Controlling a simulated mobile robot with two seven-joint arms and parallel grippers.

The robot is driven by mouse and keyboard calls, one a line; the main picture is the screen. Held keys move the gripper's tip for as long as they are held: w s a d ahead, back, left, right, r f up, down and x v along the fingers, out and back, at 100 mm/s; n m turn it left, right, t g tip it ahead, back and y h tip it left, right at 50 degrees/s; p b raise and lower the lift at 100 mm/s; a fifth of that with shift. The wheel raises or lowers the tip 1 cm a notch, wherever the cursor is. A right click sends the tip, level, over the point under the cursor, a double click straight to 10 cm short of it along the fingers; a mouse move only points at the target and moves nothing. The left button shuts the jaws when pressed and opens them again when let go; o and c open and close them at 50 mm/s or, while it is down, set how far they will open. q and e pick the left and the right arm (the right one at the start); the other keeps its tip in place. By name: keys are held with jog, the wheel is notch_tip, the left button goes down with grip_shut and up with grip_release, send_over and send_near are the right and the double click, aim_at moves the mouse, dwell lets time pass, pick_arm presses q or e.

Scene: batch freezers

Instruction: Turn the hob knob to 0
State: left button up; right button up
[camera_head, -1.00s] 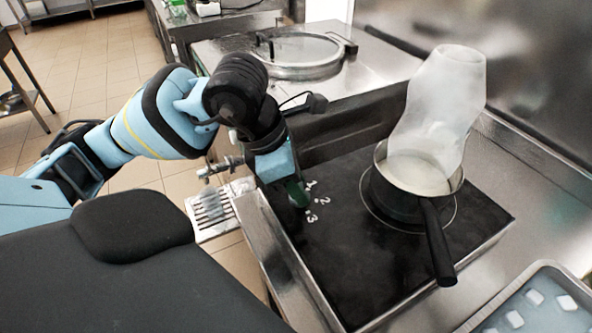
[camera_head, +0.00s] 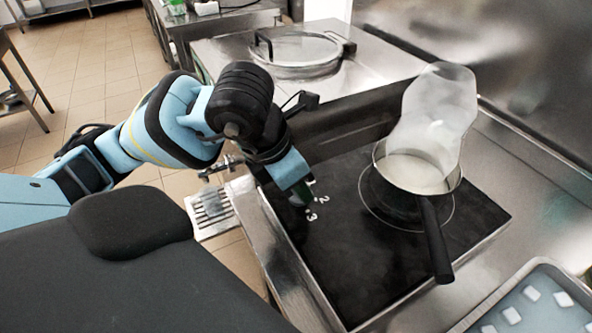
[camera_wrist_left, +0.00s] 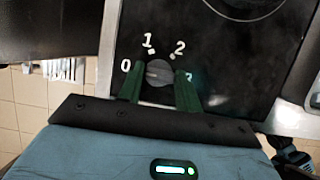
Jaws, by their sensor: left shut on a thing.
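The hob knob (camera_wrist_left: 159,73) is a dark grey round knob on the black hob (camera_head: 345,265). White marks 0, 1 and 2 show around it in the left wrist view; the 3 is mostly hidden behind a finger there but shows in the head view. My left gripper (camera_wrist_left: 158,85) has its two green fingers on either side of the knob, shut on it. In the head view the gripper (camera_head: 301,195) covers the knob. I cannot clearly tell which mark the knob points to. My right gripper is out of view.
A pot (camera_head: 400,190) with pale contents stands on the hob's ring, its black handle (camera_head: 436,240) towards the front. A translucent vessel (camera_head: 440,110) tilts over it. A tray of white blocks (camera_head: 535,300) is at lower right. A lidded vat (camera_head: 300,50) is behind.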

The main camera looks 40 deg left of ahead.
pick_arm(q)
jog(key=o, duration=1)
jog(key=p+v, duration=0.1)
jog(key=v, duration=0.7)
jog(key=shift+s+f, duration=0.1)
jog(key=shift+f, duration=0.05)
